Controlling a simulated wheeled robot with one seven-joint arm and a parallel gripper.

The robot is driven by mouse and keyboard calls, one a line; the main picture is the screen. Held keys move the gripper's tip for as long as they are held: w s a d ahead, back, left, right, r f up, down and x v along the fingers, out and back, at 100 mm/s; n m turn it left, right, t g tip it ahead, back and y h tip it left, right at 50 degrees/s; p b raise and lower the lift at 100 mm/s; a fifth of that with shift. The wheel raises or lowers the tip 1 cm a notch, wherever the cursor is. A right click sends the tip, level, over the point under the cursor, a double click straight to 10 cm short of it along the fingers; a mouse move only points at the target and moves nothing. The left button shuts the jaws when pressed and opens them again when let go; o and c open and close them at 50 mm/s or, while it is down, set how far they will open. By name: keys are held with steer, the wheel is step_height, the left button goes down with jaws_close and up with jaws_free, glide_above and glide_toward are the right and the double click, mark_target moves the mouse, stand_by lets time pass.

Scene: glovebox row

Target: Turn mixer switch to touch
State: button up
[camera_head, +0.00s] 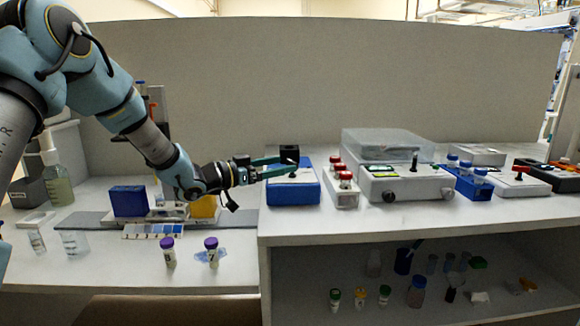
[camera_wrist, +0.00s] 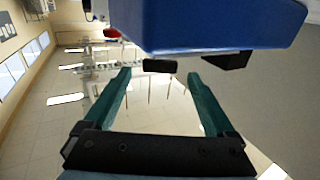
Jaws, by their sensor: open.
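The mixer appears to be the blue box (camera_head: 293,192) with a pale top face and a black cup-like part (camera_head: 289,154) at its back, near the left end of the raised white bench. In the wrist view a blue body (camera_wrist: 215,25) fills the top. My gripper (camera_head: 291,168) reaches in from the left, its green fingers over the mixer's top face. My gripper (camera_wrist: 160,75) is open and empty in the wrist view. A small black block (camera_wrist: 160,66) shows between the fingertips; I cannot tell whether it is the switch. The switch setting is not readable.
A white rack with red-capped vials (camera_head: 343,190) stands close to the mixer's right. A white instrument (camera_head: 408,184) with a clear lid is farther right. Purple-capped vials (camera_head: 211,250) stand on the lower bench. A grey partition (camera_head: 320,80) closes the back.

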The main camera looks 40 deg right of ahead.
steer(key=v, duration=0.6)
steer(key=shift+a+b, duration=0.2)
steer(key=shift+b, duration=0.25)
